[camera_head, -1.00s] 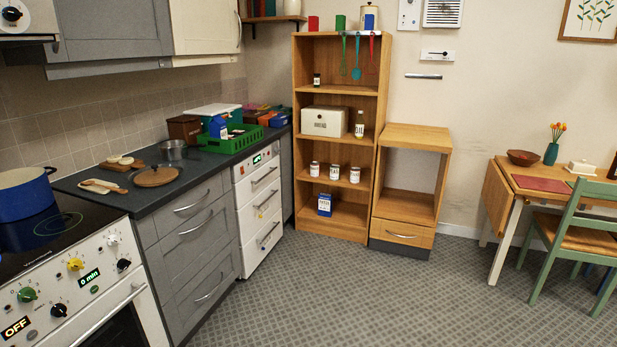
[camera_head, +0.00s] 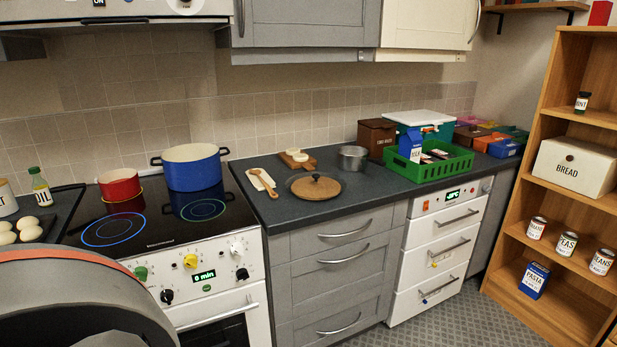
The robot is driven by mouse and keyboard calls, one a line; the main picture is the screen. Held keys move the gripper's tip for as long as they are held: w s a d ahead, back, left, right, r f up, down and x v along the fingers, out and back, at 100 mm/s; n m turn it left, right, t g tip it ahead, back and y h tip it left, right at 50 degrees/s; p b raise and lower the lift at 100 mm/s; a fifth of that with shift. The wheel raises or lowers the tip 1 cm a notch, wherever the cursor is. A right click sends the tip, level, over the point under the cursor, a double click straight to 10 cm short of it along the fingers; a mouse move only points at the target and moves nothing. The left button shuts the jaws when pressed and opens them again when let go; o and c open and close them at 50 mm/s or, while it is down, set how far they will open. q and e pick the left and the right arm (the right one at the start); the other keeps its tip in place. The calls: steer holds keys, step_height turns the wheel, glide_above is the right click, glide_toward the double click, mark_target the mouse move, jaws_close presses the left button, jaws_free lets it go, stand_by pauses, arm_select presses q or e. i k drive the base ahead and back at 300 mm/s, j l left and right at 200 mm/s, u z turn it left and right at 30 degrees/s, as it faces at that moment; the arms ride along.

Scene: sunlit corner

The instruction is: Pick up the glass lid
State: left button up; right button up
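The lid (camera_head: 316,187) lies flat on the dark countertop (camera_head: 369,205), right of the stove. It is a round disc with a brown, wood-like middle, a grey rim and a small knob on top. A wooden spoon (camera_head: 263,183) on a light board lies just left of it. A blue pot (camera_head: 192,168) stands on the back of the hob and a small red pot (camera_head: 120,185) stands left of it; both look uncovered. Neither of my grippers is in view. A rounded dark arm part of mine fills the lower left corner.
A steel pot (camera_head: 352,159), a board with white pieces (camera_head: 298,160) and a green crate (camera_head: 432,165) stand behind and right of the lid. Cabinets (camera_head: 305,27) hang above the counter. The counter's front edge by the lid is clear. A wooden shelf (camera_head: 566,150) stands at right.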

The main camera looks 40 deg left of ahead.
mark_target(314, 184)
steer(key=i+l+u, duration=0.15)
steer(key=i+u, duration=0.2)
steer(key=u, duration=0.15)
steer(key=i+l+u, duration=0.3)
steer(key=u, duration=0.2)
steer(key=i+l+u, duration=0.3)
steer(key=l+u, duration=0.15)
steer(key=i+l+u, duration=0.2)
steer(key=l+u, duration=0.3)
